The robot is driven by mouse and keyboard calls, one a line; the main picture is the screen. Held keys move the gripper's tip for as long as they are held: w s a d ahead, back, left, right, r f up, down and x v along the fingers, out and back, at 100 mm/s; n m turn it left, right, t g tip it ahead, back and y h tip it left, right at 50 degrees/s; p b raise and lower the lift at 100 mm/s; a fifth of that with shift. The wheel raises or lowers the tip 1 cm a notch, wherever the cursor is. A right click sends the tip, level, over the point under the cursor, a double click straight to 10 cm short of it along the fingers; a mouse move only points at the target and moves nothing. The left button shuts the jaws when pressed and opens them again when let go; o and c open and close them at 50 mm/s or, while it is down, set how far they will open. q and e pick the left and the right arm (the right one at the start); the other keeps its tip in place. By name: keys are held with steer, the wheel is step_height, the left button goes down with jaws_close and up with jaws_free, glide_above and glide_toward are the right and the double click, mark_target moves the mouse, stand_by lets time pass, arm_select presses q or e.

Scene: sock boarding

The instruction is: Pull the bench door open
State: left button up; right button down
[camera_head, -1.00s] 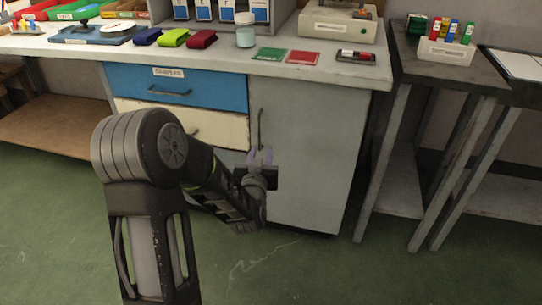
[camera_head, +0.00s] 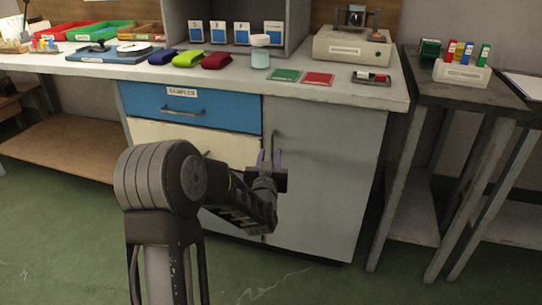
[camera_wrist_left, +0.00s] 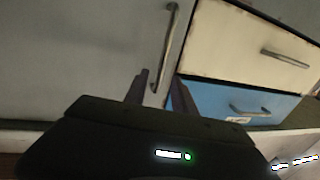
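The bench door (camera_head: 330,185) is a grey panel at the right of the bench front and stands closed. Its upright bar handle (camera_head: 272,145) is near the door's left edge; it also shows in the left wrist view (camera_wrist_left: 169,45). My right gripper is not in view.
A blue drawer (camera_head: 190,108) and a cream drawer (camera_head: 150,133) are left of the door. The bench top (camera_head: 225,82) carries trays, folded socks, a jar and a device. A side table (camera_head: 430,90) stands at the right. Green floor (camera_head: 330,285) before the door is clear.

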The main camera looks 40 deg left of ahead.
arm_select(q)
steer(key=shift+x, duration=1.2)
jaws_close()
stand_by(0.6)
